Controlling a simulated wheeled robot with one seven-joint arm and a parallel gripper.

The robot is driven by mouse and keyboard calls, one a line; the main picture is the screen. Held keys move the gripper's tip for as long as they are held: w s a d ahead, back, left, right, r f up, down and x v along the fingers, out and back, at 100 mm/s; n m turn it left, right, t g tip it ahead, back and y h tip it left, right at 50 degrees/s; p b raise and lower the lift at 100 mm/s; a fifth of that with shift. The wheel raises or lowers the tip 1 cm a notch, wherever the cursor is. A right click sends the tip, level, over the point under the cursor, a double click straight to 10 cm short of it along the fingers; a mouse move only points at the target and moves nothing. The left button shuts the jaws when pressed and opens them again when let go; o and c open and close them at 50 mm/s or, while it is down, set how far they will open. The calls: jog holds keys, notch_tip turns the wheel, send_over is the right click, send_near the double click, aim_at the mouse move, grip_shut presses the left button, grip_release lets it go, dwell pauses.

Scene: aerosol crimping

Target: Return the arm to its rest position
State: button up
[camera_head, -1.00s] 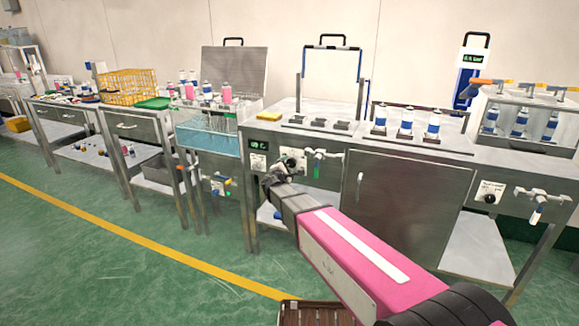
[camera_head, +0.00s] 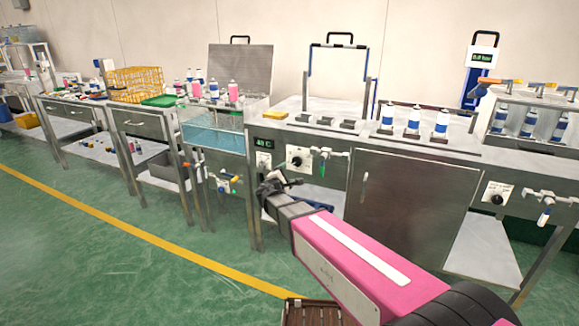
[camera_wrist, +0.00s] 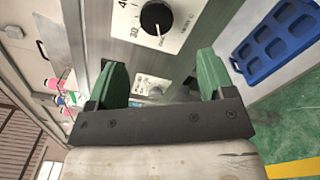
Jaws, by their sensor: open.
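My gripper (camera_head: 272,187) shows in the head view at the end of my pink arm, in front of the steel bench (camera_head: 250,190) and below its dial. In the wrist view my gripper (camera_wrist: 163,85) has two green fingers spread apart, with nothing between them. A black dial (camera_wrist: 156,18) on a white plate shows beyond the fingers; the same dial (camera_head: 297,159) is on the bench front in the head view. My arm is stretched out toward the bench from the lower right.
A green-handled valve (camera_head: 323,156) sticks out of the bench front. A water bath (camera_head: 212,135) stands to its left, a steel cabinet door (camera_head: 405,208) to its right. Cans (camera_head: 413,120) stand on top. A blue tray (camera_wrist: 277,38) shows in the wrist view. The green floor ahead is clear.

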jog(key=s+d+f+m+g+h, duration=0.1)
jog(key=s+d+f+m+g, duration=0.25)
jog(key=d, duration=0.35)
jog(key=s+d+f+m+g, duration=0.3)
jog(key=d+m, duration=0.1)
jog(key=d, duration=0.3)
jog(key=s+d+f+m+g+h, duration=0.1)
jog(key=s+d+f+m+g, duration=0.25)
jog(key=d, duration=0.45)
jog(key=s+d+f+m+g+y, duration=0.2)
jog(key=s+m+g+y, duration=0.1)
jog(key=s, duration=0.4)
jog(key=s+d+f+m+g+y, duration=0.2)
jog(key=s+d+m+g+y, duration=0.1)
jog(key=s+m+y, duration=0.2)
jog(key=shift+s+f+m+g, duration=0.15)
jog(key=shift+s+m+g, duration=0.3)
jog(key=shift+s, duration=0.5)
jog(key=shift+d, duration=0.1)
